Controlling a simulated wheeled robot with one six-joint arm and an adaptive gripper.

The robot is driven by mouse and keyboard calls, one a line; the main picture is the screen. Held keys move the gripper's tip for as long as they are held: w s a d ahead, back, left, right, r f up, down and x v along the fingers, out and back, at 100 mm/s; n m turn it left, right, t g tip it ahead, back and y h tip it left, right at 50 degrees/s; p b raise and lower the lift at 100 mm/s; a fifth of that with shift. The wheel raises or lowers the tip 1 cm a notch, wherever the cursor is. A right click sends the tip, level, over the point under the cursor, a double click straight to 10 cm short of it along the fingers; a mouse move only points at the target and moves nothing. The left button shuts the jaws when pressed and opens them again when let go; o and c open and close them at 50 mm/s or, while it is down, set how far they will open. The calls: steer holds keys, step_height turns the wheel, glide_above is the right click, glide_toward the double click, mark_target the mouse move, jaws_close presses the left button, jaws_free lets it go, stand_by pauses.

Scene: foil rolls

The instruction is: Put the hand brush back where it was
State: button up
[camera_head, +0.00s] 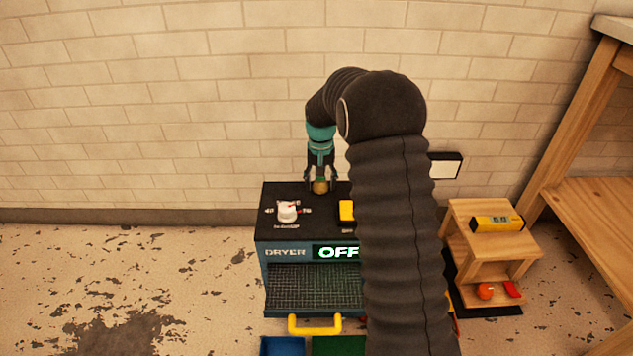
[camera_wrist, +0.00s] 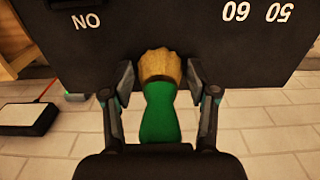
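The hand brush (camera_wrist: 160,115) has a green handle and a tan bristle end. In the wrist view it lies between the two fingers of my gripper (camera_wrist: 160,78), handle toward the palm and bristles away from it. I cannot tell whether the bristles touch the top.
The dryer has a white dial (camera_head: 287,211), a yellow switch (camera_head: 346,211), a lit OFF display (camera_head: 337,252) and a yellow handle (camera_head: 315,324). Blue (camera_head: 282,346) and green (camera_head: 338,346) bins sit below. A wooden step stand (camera_head: 494,245) and wooden table (camera_head: 597,215) are at right. Floor at left is clear.

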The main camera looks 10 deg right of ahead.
steer(key=shift+r, duration=0.1)
step_height(320, 180, up, 11)
steer(key=shift+r+p, duration=0.2)
steer(key=shift+p, duration=0.4)
steer(key=shift+s+r, duration=0.15)
steer(key=shift+r, duration=0.45)
steer(key=s+r+n+t, duration=0.1)
steer(key=s+r, duration=0.4)
steer(key=s, duration=0.4)
steer(key=s+r+t, duration=0.2)
steer(key=s+r, duration=0.4)
steer(key=s, duration=0.3)
steer(key=s+a+f+n+t, duration=0.1)
steer(key=s+f, duration=0.3)
steer(key=s, duration=1.6)
steer(key=shift+t, duration=0.8)
steer(key=shift+s, duration=0.1)
